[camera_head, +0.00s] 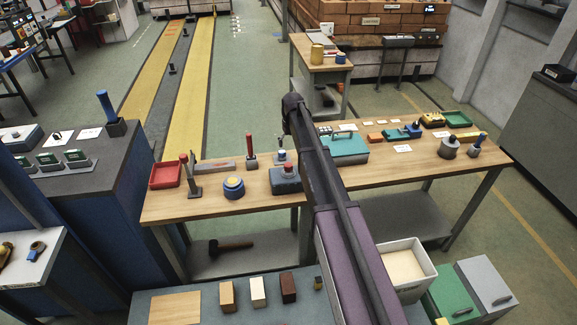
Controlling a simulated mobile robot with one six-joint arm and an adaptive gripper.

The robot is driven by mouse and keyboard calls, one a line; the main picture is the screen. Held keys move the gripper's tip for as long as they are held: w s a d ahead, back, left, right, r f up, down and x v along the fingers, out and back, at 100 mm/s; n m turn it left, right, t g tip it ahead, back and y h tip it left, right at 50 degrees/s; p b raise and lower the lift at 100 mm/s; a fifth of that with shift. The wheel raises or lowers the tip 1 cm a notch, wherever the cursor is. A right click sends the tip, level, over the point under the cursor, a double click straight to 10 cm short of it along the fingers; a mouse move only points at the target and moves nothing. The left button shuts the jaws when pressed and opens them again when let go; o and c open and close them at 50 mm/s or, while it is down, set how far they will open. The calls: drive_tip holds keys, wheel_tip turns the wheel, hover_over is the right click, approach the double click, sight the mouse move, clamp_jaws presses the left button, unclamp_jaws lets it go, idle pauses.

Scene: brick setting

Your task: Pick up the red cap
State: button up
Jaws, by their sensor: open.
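A small red cap-like piece (288,168) sits on top of a grey-blue box (285,186) near the front edge of the wooden workbench (215,207), left of my arm. A second red-topped piece (184,159) stands on a dark post at the bench's left end. Which of the two is the red cap I cannot tell for sure. My dark arm reaches up across the middle of the view, and its far joint is above the bench's back edge. No gripper fingers show; the arm's end is hidden or too small to make out.
A red tray (165,175), a blue round container (233,188), a red-handled tool (250,151) and a teal case (345,148) share the bench. A white bin (425,285) stands in front at right. My arm hides the bench's middle.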

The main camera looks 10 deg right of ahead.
sight(288, 164)
drive_tip(key=shift+f, duration=0.15)
drive_tip(key=f+b, duration=0.2)
drive_tip(key=b, duration=0.1)
drive_tip(key=f+b, duration=0.2)
drive_tip(key=f, duration=0.1)
drive_tip(key=w+f+b, duration=0.1)
drive_tip(key=f+b, duration=0.2)
drive_tip(key=shift+a+f+b, duration=0.1)
drive_tip(key=shift+f+b, duration=0.05)
drive_tip(key=shift+b, duration=0.15)
idle(0.3)
idle(0.4)
drive_tip(key=shift+w+a+f+b, duration=0.1)
drive_tip(key=shift+w+f+b, duration=0.1)
drive_tip(key=shift+f+b, duration=1.1)
drive_tip(key=shift+w+f+b, duration=0.15)
drive_tip(key=shift+f+b, duration=1.1)
clamp_jaws()
